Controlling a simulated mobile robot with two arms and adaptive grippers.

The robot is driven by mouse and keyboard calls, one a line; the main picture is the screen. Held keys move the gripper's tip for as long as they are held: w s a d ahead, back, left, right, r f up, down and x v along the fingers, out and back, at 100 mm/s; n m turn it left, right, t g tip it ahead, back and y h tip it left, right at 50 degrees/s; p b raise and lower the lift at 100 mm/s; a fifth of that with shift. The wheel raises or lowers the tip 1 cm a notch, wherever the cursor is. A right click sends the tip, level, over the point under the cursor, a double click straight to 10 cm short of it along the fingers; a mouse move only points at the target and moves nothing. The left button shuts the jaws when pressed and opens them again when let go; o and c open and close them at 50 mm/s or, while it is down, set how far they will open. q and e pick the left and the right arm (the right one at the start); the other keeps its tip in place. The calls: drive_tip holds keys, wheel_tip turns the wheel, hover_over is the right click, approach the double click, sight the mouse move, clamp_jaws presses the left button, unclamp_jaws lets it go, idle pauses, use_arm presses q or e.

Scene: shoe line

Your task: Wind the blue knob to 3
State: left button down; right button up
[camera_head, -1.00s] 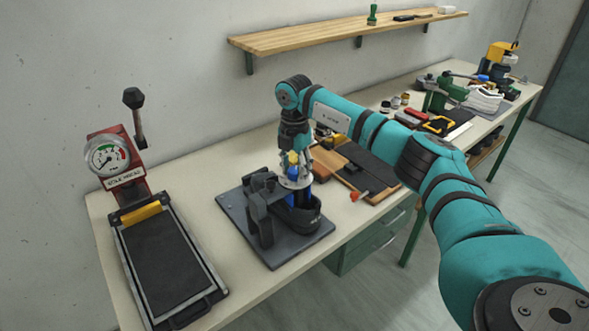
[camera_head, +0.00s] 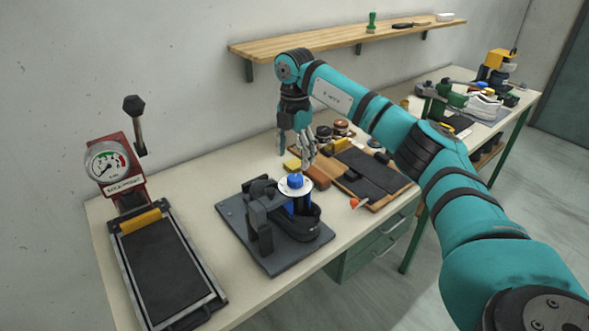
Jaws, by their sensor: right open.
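The blue knob (camera_head: 295,180) sits on a pale round dial (camera_head: 289,188) on top of the dark clamp device (camera_head: 266,222), which stands on a grey base plate on the bench. The dial's marks are too small to read. My right gripper (camera_head: 309,164) is open and empty, pointing down just above and behind the knob, apart from it. The knob and dial are now in plain view. My left gripper is not in view.
A red press with a gauge (camera_head: 107,162) and a black pad (camera_head: 165,263) stand at the left. A wooden board with dark tools (camera_head: 372,172) lies right of the device. A wooden shelf (camera_head: 330,40) runs along the wall. Bare bench shows left of the device.

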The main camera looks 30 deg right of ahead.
drive_tip(key=shift+r, duration=2.3)
drive_tip(key=shift+a+f, duration=0.1)
